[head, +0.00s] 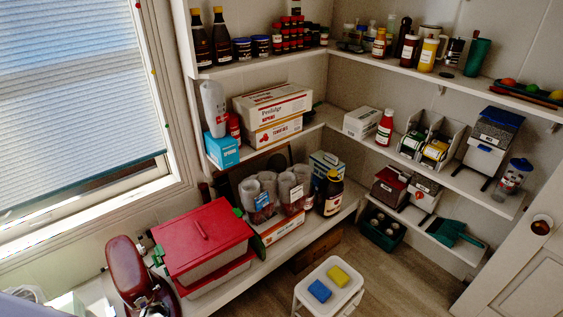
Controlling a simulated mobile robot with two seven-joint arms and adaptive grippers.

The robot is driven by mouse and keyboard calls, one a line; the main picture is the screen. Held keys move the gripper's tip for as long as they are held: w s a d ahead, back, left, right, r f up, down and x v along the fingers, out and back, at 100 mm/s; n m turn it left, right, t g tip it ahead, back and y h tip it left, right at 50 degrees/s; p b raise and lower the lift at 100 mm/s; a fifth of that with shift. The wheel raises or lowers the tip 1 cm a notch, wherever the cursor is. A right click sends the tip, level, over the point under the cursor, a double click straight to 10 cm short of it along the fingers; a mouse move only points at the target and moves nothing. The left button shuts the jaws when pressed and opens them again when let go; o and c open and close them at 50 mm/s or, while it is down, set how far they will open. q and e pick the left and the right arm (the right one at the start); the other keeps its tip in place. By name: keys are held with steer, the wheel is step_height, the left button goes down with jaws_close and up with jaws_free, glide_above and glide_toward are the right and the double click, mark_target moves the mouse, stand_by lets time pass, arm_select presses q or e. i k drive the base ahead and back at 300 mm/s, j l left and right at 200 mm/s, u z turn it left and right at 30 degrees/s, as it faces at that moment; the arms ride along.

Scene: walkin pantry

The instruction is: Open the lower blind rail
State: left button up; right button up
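The pale blue blind (75,95) hangs over the window at the left of the head view and covers most of the glass. Its lower rail (85,186) runs on a slant along the blind's bottom edge. A narrow strip of uncovered window shows between the rail and the white sill (95,215). The left end of the rail is cut off by the picture's edge. Neither of my grippers can be made out in the head view, and nothing is seen touching the rail.
A red appliance (126,268) and a red-lidded bin (203,237) stand on the counter below and right of the window. Stocked shelves (460,185) line the corner. A white stool (330,295) with two sponges stands on the floor. A white door (525,280) is at the lower right.

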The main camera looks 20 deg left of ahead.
mark_target(23, 205)
steer(key=j+u, duration=0.1)
steer(key=u, duration=2.3)
steer(key=i+j+z, duration=0.15)
steer(key=i+z, duration=0.15)
